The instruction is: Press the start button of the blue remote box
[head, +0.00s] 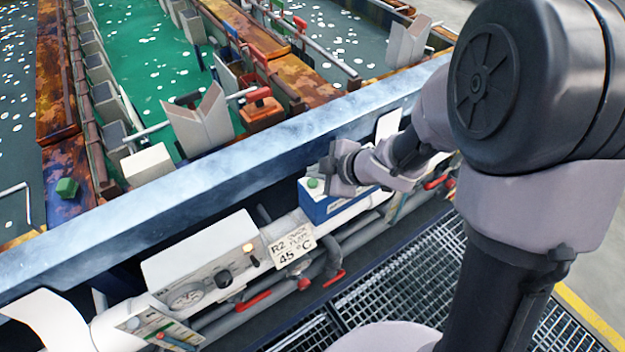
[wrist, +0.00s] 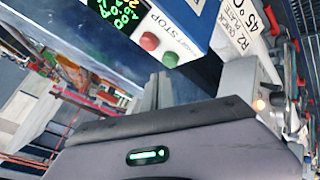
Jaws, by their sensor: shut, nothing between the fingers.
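The blue remote box (head: 322,211) sits on the rail below the tank edge, with a white top panel. The green button (head: 313,183) also shows in the head view, just left of my gripper (head: 334,166). My gripper (wrist: 160,90) is shut and empty, its tips close to the green button. I cannot tell whether they touch it.
A white control box with a gauge (head: 187,295) and a sign reading 45 °C (head: 293,245) stand left of the blue box. Pipes with red handles (head: 253,301) run below. Tanks with green liquid (head: 150,60) lie behind the blue-grey rim (head: 200,184).

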